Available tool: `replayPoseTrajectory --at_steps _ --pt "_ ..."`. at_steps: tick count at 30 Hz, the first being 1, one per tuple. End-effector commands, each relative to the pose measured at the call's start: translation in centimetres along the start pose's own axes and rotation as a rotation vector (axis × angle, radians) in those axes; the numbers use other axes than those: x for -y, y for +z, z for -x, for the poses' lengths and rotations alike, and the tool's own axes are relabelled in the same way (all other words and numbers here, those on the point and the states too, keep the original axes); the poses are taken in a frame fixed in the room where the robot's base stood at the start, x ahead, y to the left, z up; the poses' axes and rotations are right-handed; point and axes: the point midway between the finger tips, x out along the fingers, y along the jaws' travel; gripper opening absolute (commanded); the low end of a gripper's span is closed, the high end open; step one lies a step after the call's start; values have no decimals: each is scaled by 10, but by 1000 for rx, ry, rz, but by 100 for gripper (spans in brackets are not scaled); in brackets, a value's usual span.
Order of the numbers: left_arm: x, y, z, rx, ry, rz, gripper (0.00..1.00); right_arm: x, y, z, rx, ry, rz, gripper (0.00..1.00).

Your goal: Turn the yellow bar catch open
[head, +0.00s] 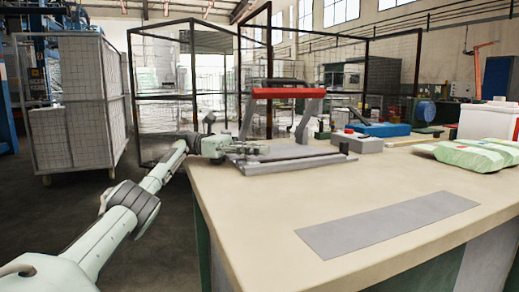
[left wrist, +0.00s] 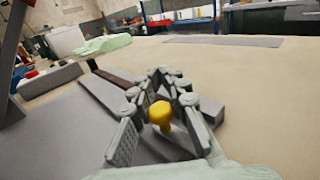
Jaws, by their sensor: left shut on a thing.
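The yellow bar catch (left wrist: 160,112) shows as a rounded yellow knob between the fingers of my left gripper (left wrist: 158,134) in the left wrist view. The gripper is shut on it, with a finger on each side. In the head view my left gripper (head: 250,149) is at the left end of the grey press base (head: 290,160), near the table's left edge. I cannot make out the yellow catch there. The press has an upright grey frame with a red crossbar (head: 288,93) raised above the base. My right gripper is not in view.
The beige table (head: 260,205) has a bare front with a flat grey plate (head: 388,222). A grey box (head: 357,142), a blue item (head: 378,129) and green-white bags (head: 470,154) lie to the right. A caged trolley (head: 75,105) stands on the floor at left.

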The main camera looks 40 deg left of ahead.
Motion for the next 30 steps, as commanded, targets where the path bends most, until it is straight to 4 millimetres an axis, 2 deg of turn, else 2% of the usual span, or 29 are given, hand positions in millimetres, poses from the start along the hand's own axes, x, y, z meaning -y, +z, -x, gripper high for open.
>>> replayPoseTrajectory --at_steps 22,23,24,27,30 --pt "1 1 0 1 -38 -2 0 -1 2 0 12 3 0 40" --pt "1 1 0 1 -38 -2 17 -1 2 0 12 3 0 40" --pt "1 1 0 1 -38 -2 22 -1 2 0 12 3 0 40" --pt "1 1 0 1 -38 -1 31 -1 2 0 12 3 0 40" --pt "1 0 0 1 -38 -1 31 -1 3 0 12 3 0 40"
